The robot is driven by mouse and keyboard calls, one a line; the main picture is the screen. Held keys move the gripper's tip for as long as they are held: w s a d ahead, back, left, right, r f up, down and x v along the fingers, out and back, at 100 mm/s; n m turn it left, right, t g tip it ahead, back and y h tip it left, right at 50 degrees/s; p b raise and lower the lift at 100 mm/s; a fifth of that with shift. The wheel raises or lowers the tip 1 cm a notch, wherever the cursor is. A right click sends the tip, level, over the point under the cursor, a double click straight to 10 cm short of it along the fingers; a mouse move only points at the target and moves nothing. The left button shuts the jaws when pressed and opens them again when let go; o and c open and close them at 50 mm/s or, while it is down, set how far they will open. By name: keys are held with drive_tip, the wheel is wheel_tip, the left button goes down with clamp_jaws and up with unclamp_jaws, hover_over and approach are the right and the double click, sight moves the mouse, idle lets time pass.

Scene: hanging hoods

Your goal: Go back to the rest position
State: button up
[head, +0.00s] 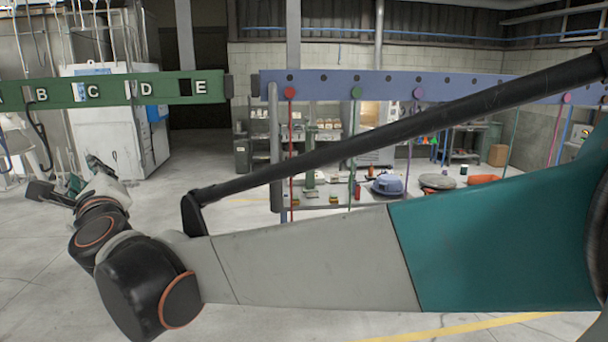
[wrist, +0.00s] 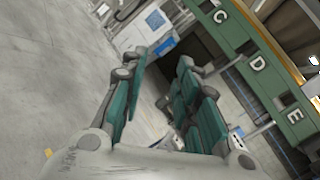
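My gripper (wrist: 162,62) shows in the wrist view with its two teal fingers apart and nothing between them. In the head view my gripper (head: 62,186) is at the far left, at the end of my arm, small and partly hidden behind my wrist. My arm stretches across the head view from the right edge to the left. The green rail (head: 113,89) with white letters hangs above and behind my gripper; it also shows in the wrist view (wrist: 245,65). My gripper is apart from it.
A blue rail (head: 345,83) with coloured knobs and hanging cords is behind my arm. A workbench (head: 375,195) with several items, including a blue cap-like thing (head: 387,184), stands beyond. A white cabinet (head: 105,140) is at the back left. The floor at the left is mostly clear.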

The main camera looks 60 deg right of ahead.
drive_tip(key=s+a+f+n+g+y+b, duration=0.1)
drive_tip(key=s+a+f+n+y+b, duration=0.25)
drive_tip(key=f+n, duration=0.4)
drive_tip(key=s+a+f+n+g+y+b, duration=0.1)
drive_tip(key=s+a+f+n+y+b, duration=0.1)
drive_tip(key=a+f+n+b, duration=0.5)
drive_tip(key=s+a+f+n+g+y+b, duration=0.1)
drive_tip(key=s+f+n+g+y+b, duration=0.15)
drive_tip(key=f+n, duration=0.55)
drive_tip(key=s+d+f+n+g+h+b, duration=0.1)
drive_tip(key=s+d+f+n+g+b, duration=0.1)
drive_tip(key=s+f, duration=0.6)
drive_tip(key=s+d+f+n+g+h+b, duration=0.1)
drive_tip(key=s+f+n+g+b, duration=0.3)
drive_tip(key=f, duration=1.7)
drive_tip(key=s+d+n+b, duration=0.1)
drive_tip(key=s+n+b, duration=0.2)
drive_tip(key=s+b, duration=0.1)
drive_tip(key=shift+f+g+b, duration=0.2)
drive_tip(key=shift+g+b, duration=0.15)
drive_tip(key=shift+b, duration=0.15)
